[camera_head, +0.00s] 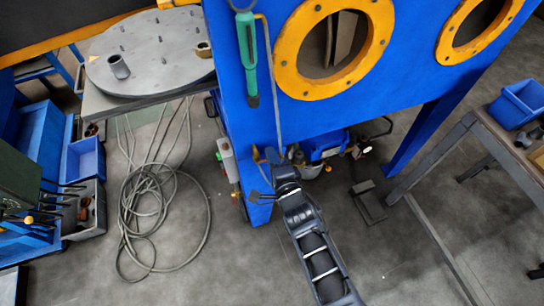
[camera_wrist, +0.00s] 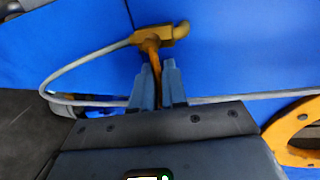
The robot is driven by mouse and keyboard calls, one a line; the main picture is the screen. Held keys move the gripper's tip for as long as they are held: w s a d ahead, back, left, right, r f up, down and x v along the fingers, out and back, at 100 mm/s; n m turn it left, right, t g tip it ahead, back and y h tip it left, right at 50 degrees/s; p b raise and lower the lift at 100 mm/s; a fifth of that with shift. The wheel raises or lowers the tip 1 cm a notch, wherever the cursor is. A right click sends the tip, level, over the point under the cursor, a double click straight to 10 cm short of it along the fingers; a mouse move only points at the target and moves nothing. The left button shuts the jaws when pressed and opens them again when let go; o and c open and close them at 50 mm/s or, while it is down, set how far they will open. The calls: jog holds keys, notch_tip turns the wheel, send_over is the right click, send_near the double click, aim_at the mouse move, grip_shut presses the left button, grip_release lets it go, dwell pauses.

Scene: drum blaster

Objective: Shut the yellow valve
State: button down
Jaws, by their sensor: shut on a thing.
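The yellow valve (camera_wrist: 160,36) shows at the top middle of the wrist view, against the blue cabinet wall. Its handle (camera_wrist: 153,60) points from the valve body down between my fingers. My gripper (camera_wrist: 158,82) is shut on this handle, one blue-grey finger on each side. The handle's lower end is hidden between the fingers. In the head view my gripper (camera_head: 268,172) is at the front lower part of the blue cabinet (camera_head: 330,110); the valve is too small and covered there to make out clearly.
A grey hose (camera_wrist: 72,82) curves left from the valve. Yellow porthole rings (camera_head: 284,60) are on the cabinet front. A coiled cable (camera_head: 160,200) lies on the floor at left. A workbench (camera_head: 500,140) with a blue bin (camera_head: 520,104) stands at right.

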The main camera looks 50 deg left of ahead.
jog(key=shift+w+d+r, duration=0.1)
jog(key=shift+w+d, duration=0.1)
jog(key=shift+w, duration=0.4)
jog(key=c, duration=1.2)
grip_release()
jog(key=shift+o, duration=0.2)
jog(key=shift+s+a, duration=0.1)
jog(key=shift+s, duration=0.1)
jog(key=shift+s, duration=0.1)
jog(key=p+v, duration=0.4)
jog(key=v, duration=0.3)
jog(key=shift+d+p, duration=0.35)
jog(key=shift+s, duration=0.15)
